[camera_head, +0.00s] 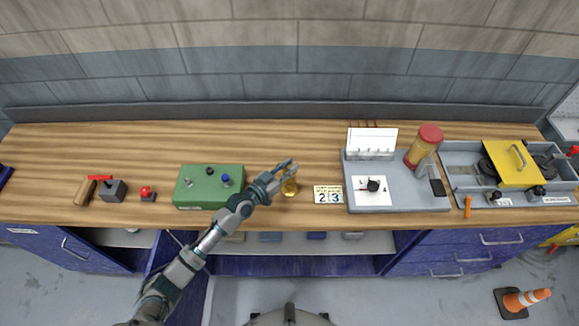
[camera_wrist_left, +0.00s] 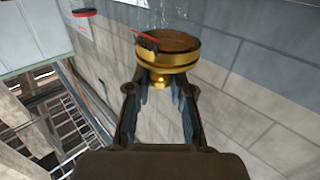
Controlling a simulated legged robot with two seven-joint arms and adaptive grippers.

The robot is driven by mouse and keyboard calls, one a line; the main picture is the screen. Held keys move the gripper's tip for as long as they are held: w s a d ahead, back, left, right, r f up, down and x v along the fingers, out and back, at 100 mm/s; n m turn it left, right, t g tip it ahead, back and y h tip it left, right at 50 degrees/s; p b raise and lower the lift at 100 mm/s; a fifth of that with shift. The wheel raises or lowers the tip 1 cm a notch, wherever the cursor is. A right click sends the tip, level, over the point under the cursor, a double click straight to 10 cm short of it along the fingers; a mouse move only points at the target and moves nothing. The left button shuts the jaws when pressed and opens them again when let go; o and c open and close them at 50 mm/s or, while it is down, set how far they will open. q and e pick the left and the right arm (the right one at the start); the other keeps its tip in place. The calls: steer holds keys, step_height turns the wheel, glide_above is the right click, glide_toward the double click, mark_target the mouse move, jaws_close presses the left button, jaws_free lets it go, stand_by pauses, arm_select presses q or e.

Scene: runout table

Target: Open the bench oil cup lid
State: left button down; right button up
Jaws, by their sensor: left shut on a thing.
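The brass oil cup (camera_head: 290,188) stands on the wooden bench, right of the green box. My left gripper (camera_head: 287,167) is at the cup, its fingers just beyond and above it in the head view. In the left wrist view a round brass piece with a brown top face, which looks like the cup's lid (camera_wrist_left: 168,58), is at the tips of my left gripper (camera_wrist_left: 160,85). Its small knob sits between the fingertips, and the fingers are shut on it. Whether the lid is clear of the cup is hard to tell. My right gripper is not in view.
The green button box (camera_head: 208,187) is just left of my forearm. Further right are a grey plate with a red-capped jar (camera_head: 424,146) and a tray with a yellow cover (camera_head: 512,164). The bench behind the cup is clear.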

arm_select(q)
steer(key=r+n+g+p, duration=0.1)
steer(key=p, duration=0.2)
steer(key=w+n+g+y+p, duration=0.1)
steer(key=p, duration=0.1)
steer(key=shift+w+r+y+p, duration=0.2)
steer(key=shift+r+y+p, duration=0.1)
steer(key=shift+r+p, duration=0.1)
steer(key=shift+w+n+g, duration=0.15)
steer(key=shift+n+g, duration=0.15)
steer(key=shift+n, duration=0.1)
steer(key=shift+w+n+g+y+p, duration=0.35)
steer(key=shift+n+g+p, duration=0.15)
steer(key=shift+g, duration=0.1)
steer(key=shift+w+n+g+y, duration=0.35)
steer(key=shift+w+n+g, duration=0.25)
steer(key=shift+g, duration=0.4)
steer(key=shift+w+f+n+g+y+b, duration=0.1)
steer(key=shift+w+f+n+g+b, duration=0.45)
steer(key=shift+g+b, duration=1.2)
steer(key=shift+w+f+n+g+y+b, duration=0.15)
steer(key=shift+w+n+g+b, duration=0.6)
steer(key=shift+b, duration=1.8)
steer(key=shift+w+f+n+g+y+b, duration=0.1)
steer(key=shift+w+f+n+g+b, duration=0.6)
steer(key=shift+g+b, duration=1.15)
steer(key=shift+s+r+t+b, duration=0.2)
steer(key=shift+r+t+b, duration=0.1)
steer(key=shift+r+t, duration=0.05)
